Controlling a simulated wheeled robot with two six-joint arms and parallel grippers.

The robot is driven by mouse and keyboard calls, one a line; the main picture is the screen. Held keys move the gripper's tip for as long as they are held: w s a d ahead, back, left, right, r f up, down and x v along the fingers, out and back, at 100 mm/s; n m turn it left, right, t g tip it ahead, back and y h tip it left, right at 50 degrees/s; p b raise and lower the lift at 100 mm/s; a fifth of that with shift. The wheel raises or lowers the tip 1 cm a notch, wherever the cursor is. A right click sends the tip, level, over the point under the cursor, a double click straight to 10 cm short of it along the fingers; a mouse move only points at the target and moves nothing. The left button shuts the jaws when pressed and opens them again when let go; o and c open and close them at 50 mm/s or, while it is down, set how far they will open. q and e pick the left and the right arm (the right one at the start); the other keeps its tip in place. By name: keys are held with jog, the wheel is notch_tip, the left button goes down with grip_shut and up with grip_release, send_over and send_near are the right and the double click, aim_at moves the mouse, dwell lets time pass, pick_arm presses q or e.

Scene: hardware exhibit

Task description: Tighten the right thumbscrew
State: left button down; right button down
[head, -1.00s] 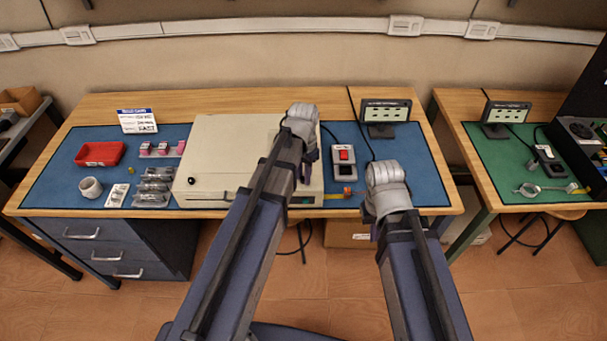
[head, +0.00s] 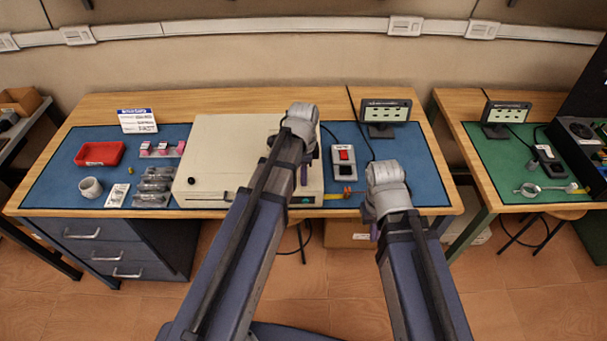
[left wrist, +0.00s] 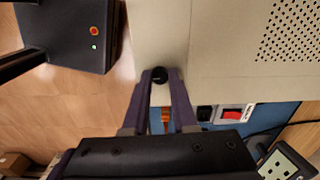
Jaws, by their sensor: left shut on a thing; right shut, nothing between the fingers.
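The beige case (head: 232,150) lies on the blue mat, with a black left thumbscrew (head: 192,181) near its left front. In the left wrist view the black round head of the right thumbscrew (left wrist: 158,75) sits at the case's edge. My left gripper (left wrist: 160,80) is shut on it, one finger on each side. In the head view my left arm hides this thumbscrew. My right gripper (head: 374,231) is shut and empty at the bench's front edge, right of the case; its fingers are mostly hidden by the wrist.
A red-button switch box (head: 344,161) and a small display (head: 386,112) stand right of the case. A small orange item (head: 347,191) lies near the front edge.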

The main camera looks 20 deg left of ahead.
pick_arm(q)
jog(key=shift+m, duration=0.4)
jog(key=c, duration=0.7)
grip_release()
jog(key=shift+r, duration=0.1)
notch_tip(320, 180, up, 8)
jog(key=p, duration=0.8)
jog(key=shift+f, duration=0.2)
